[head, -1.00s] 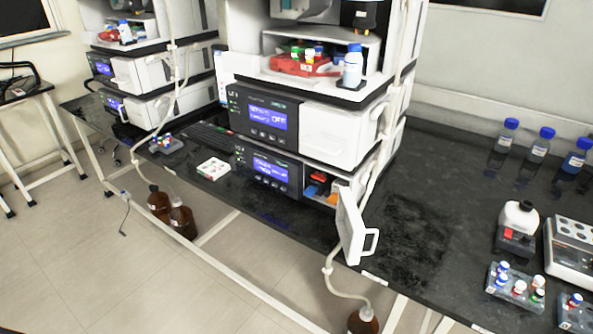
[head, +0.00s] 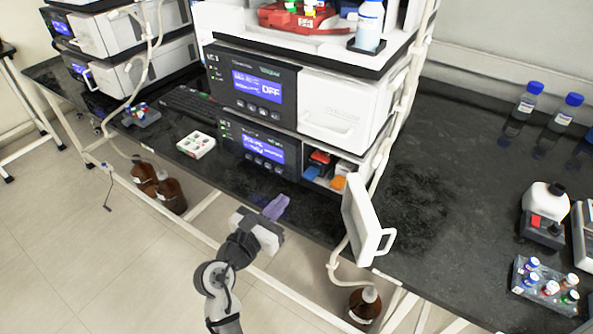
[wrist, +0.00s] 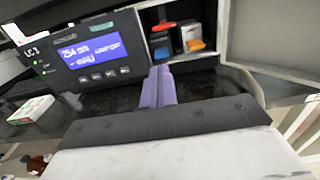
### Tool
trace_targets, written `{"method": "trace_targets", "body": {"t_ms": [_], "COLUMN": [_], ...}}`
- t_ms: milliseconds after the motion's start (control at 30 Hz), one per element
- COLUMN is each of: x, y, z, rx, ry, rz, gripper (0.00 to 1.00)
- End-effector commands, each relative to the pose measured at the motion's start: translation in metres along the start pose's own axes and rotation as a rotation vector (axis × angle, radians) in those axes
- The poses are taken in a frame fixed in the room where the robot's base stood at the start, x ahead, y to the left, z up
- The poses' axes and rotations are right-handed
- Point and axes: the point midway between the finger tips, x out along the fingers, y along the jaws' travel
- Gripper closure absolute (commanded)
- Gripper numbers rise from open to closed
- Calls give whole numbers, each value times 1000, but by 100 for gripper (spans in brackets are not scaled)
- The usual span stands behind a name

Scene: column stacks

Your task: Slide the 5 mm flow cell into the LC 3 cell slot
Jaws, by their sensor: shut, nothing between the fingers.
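The lower module of the LC 3 stack (head: 262,152) has its door (head: 364,222) swung open. Its bay holds a red piece (head: 320,157), a blue piece (head: 313,173) and an orange piece (head: 338,182). The wrist view shows the red (wrist: 163,26), blue (wrist: 162,52) and orange (wrist: 196,45) pieces in the bay. I cannot tell which piece is the 5 mm flow cell, nor make out the cell slot. My gripper (head: 280,205), with purple fingers, is shut and empty in front of the module, left of the door. Its fingers (wrist: 160,74) point toward the bay.
Brown bottles (head: 158,186) stand on the floor, another (head: 365,302) below the door. Tubing hangs beside the door.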

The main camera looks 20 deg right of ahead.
Motion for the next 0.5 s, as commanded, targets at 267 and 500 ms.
{"method": "trace_targets", "body": {"t_ms": [267, 500], "x": [43, 95], "y": [0, 0], "z": [4, 4], "rx": [-1, 0], "ry": [-2, -2], "rz": [-4, -2], "gripper": [100, 100]}}
